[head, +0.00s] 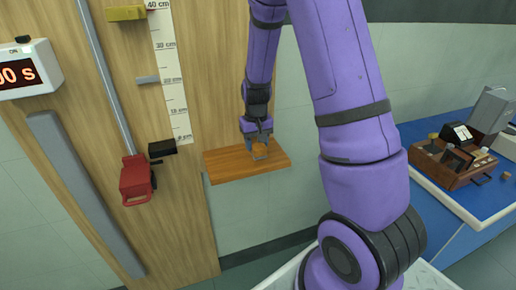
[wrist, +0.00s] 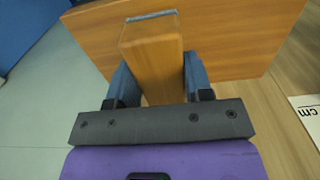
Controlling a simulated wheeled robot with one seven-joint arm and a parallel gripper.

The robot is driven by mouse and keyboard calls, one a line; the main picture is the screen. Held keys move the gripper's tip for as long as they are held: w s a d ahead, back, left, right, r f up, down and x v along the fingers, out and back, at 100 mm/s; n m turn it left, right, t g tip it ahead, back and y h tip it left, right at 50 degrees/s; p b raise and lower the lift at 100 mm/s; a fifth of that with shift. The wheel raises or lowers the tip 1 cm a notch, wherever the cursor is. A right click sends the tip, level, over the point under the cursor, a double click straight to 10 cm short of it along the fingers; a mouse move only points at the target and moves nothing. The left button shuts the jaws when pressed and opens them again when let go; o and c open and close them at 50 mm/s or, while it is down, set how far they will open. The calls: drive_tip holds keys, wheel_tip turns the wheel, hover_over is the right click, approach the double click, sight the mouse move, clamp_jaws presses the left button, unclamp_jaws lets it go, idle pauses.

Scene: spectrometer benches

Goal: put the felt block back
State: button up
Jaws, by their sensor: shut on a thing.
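The felt block (wrist: 152,58) is a wooden block with a thin grey strip at its far end. My gripper (wrist: 154,80) is shut on it, one blue finger on each side. In the head view my gripper (head: 258,136) points down over a small wooden wall shelf (head: 222,168), with the orange-brown block (head: 260,149) between its fingertips. The shelf also shows in the wrist view (wrist: 240,35), beyond the block. I cannot tell whether the block touches the shelf.
A wooden panel with a ruler scale (head: 172,75), a metal rod and a red clamp (head: 136,180) stands left of the shelf. A timer (head: 25,70) is at far left. At right, a blue bench holds a tray (head: 443,196) and a wooden box of parts (head: 445,176).

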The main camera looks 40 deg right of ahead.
drive_tip(key=shift+w+d, duration=0.55)
drive_tip(key=shift+d, duration=0.15)
drive_tip(key=shift+w+d+f, duration=0.1)
drive_tip(key=shift+d+f, duration=0.05)
drive_tip(key=shift+f, duration=0.25)
wheel_tip(320, 180, down, 3)
drive_tip(key=shift+r, duration=0.1)
drive_tip(key=o, duration=0.9)
drive_tip(key=shift+c, duration=0.2)
